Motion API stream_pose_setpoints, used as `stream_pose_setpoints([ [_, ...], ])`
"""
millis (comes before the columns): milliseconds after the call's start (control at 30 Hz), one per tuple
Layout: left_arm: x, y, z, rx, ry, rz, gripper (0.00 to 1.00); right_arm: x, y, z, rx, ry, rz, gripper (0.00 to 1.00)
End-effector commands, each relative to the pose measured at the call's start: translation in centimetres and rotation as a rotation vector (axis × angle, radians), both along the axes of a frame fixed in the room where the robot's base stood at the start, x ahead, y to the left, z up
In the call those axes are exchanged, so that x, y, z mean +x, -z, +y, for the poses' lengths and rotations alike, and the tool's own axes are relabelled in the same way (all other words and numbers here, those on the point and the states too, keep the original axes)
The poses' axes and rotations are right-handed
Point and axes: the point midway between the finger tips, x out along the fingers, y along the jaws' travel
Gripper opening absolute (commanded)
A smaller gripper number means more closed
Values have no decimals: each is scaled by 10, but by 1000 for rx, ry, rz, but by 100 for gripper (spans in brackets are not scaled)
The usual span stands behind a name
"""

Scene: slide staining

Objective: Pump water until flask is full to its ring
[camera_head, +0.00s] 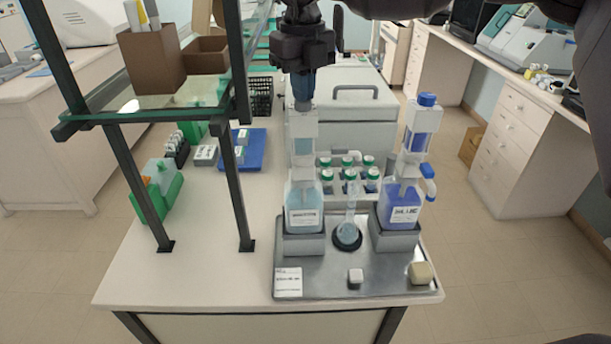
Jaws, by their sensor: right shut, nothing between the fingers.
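The water bottle (303,208), with pale blue liquid and a white label, stands upright in a grey holder on the metal tray (325,283). A tall clear dispenser (304,140) rises from its top. My right gripper (303,98) is shut, pointing down right at the dispenser's top; whether it touches is unclear. The small clear flask (348,232) stands upright on a round black base (346,243), right of the water bottle. Its bulb looks pale blue; its ring and liquid level are too small to tell. A pale nozzle (353,156) shows above its neck. My left gripper is not in view.
A bottle of darker blue liquid (400,210) with a blue-capped dispenser stands right of the flask. Several green-capped bottles (346,172) stand behind. A glass shelf (150,103) on dark posts stands at left. Two small blocks (355,276) (421,272) lie at the tray's front.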

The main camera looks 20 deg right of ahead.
Motion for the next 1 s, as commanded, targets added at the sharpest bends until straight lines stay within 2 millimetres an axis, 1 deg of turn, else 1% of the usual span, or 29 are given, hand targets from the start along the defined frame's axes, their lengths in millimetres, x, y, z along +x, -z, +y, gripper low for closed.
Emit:
stream_pose_setpoints([
  [100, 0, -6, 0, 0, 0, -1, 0, 0, -8, 0, 0, 0, 1, 0],
  [500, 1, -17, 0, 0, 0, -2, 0, 0, -30, 0, 0, 0, 0, 0],
  [1000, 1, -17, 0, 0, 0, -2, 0, 0, -30, 0, 0, 0, 0, 0],
])
